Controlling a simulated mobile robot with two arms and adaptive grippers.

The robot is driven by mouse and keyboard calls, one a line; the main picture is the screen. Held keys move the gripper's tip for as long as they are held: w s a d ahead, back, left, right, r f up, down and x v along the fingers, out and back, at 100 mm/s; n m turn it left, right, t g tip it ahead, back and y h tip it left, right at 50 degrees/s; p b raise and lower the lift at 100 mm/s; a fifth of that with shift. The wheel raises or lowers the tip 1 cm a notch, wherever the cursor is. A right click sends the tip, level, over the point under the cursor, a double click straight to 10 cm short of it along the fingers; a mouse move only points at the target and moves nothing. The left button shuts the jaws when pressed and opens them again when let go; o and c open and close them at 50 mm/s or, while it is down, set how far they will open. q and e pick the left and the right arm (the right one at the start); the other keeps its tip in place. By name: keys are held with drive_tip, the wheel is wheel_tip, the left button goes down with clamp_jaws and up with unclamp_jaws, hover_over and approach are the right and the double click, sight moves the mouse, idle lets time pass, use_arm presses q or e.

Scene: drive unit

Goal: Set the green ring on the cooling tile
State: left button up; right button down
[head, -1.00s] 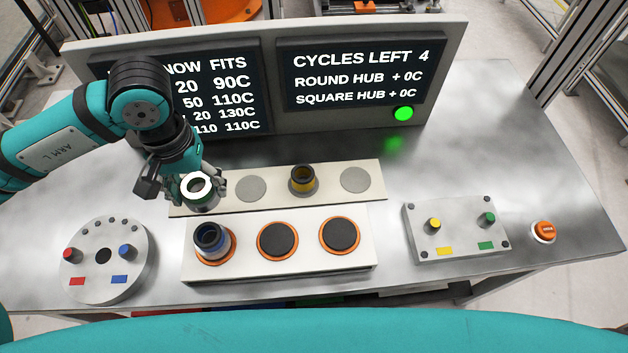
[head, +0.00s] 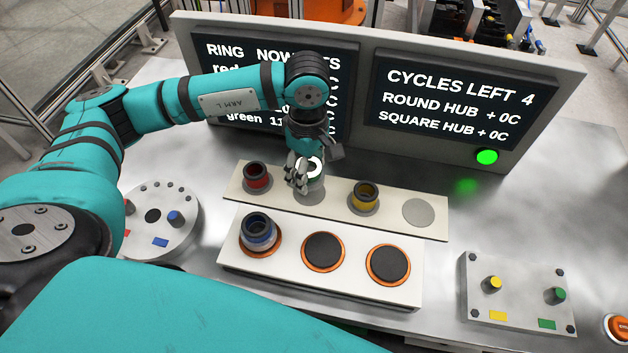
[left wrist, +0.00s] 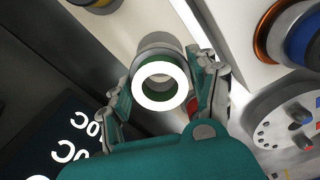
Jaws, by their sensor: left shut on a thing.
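The green ring (head: 315,167) has a bright white top face. My left gripper (head: 309,172) is shut on it, upright, over the second grey disc (head: 310,195) from the left on the pale strip (head: 400,231). In the left wrist view the fingers (left wrist: 170,74) grip both sides of the ring (left wrist: 160,101), and its green inner wall shows. I cannot tell whether the ring touches the disc. A red ring (head: 256,177) stands left of it, a yellow ring (head: 364,195) right of it. The rightmost disc (head: 418,212) is bare. My right gripper is not in view.
In front, a white block (head: 300,281) bears a blue ring (head: 258,231) and two bare orange-rimmed dark pads (head: 324,251). Two hub plates (head: 160,200) (head: 515,300) stand left and right. The display panel (head: 365,100) stands close behind the gripper.

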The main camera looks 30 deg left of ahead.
sight(310, 179)
use_arm(q)
drive_tip(key=shift+f, duration=0.65)
wheel_tip(310, 179, down, 3)
drive_tip(key=shift+f+p, duration=0.1)
drive_tip(key=shift+p, duration=0.3)
drive_tip(key=shift+f, duration=0.2)
drive_tip(key=o, duration=1.5)
drive_tip(key=shift+o, duration=0.2)
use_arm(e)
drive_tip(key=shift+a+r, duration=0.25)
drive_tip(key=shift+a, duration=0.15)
use_arm(q)
drive_tip(key=shift+r, duration=0.25)
drive_tip(key=shift+w+r, duration=0.1)
drive_tip(key=shift+r, duration=0.2)
wheel_tip(310, 179, up, 11)
drive_tip(key=b, duration=0.1)
drive_tip(key=shift+r+b, duration=0.15)
drive_tip(key=shift+b, duration=0.25)
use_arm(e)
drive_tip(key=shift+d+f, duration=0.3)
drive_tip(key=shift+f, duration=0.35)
